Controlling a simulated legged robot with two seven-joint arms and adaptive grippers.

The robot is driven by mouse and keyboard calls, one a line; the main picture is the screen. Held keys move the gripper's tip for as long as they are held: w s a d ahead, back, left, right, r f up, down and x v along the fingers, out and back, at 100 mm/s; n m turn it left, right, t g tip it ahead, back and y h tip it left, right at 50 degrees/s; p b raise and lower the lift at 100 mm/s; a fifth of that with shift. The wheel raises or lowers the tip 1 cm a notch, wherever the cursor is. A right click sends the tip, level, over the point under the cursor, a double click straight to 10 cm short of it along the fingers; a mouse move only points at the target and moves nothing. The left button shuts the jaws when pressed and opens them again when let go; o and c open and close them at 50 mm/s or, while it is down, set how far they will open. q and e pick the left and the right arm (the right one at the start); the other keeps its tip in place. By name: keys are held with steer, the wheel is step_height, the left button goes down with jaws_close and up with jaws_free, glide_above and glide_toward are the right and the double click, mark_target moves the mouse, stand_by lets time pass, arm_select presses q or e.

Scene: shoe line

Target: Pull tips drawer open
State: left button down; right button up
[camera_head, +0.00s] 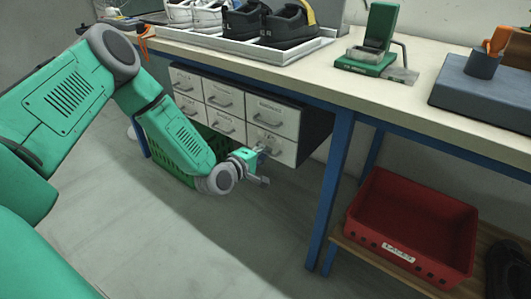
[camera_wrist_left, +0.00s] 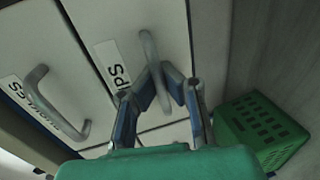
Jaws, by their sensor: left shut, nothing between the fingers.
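The drawer unit (camera_head: 222,88) hangs under the bench with two rows of grey-white drawer fronts. The tips drawer (camera_head: 287,151) appears to be the lower right one; its front, with a label partly reading "ips", also shows in the left wrist view (camera_wrist_left: 118,28). My left gripper (camera_head: 264,167) is at this front. In the left wrist view its bent fingers (camera_wrist_left: 161,80) are shut, with the tips close to the drawer's bar handle (camera_wrist_left: 148,48). I cannot tell whether they pass behind the bar. The drawer looks about flush with its neighbours. My right gripper is out of view.
A neighbouring handle (camera_wrist_left: 42,100) lies to the left in the wrist view. A green crate (camera_wrist_left: 262,128) stands below. A blue table leg (camera_head: 329,190) and a red bin (camera_head: 410,232) on a low shelf are right. The floor in front is clear.

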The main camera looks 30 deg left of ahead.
arm_select(q)
steer(key=f+p+v, duration=0.2)
steer(key=v, duration=0.7)
steer(key=f+p+v, duration=0.1)
steer(key=p+v, duration=0.1)
steer(key=v, duration=0.7)
steer(key=shift+s+f, duration=0.55)
steer(key=shift+s, duration=0.05)
steer(key=shift+a, duration=0.15)
steer(key=c, duration=1.6)
jaws_free()
steer(key=shift+c, duration=0.2)
steer(key=shift+w, duration=0.1)
steer(key=shift+r, duration=0.1)
steer(key=v, duration=1.1)
steer(key=shift+s, duration=0.45)
steer(key=shift+a, duration=0.15)
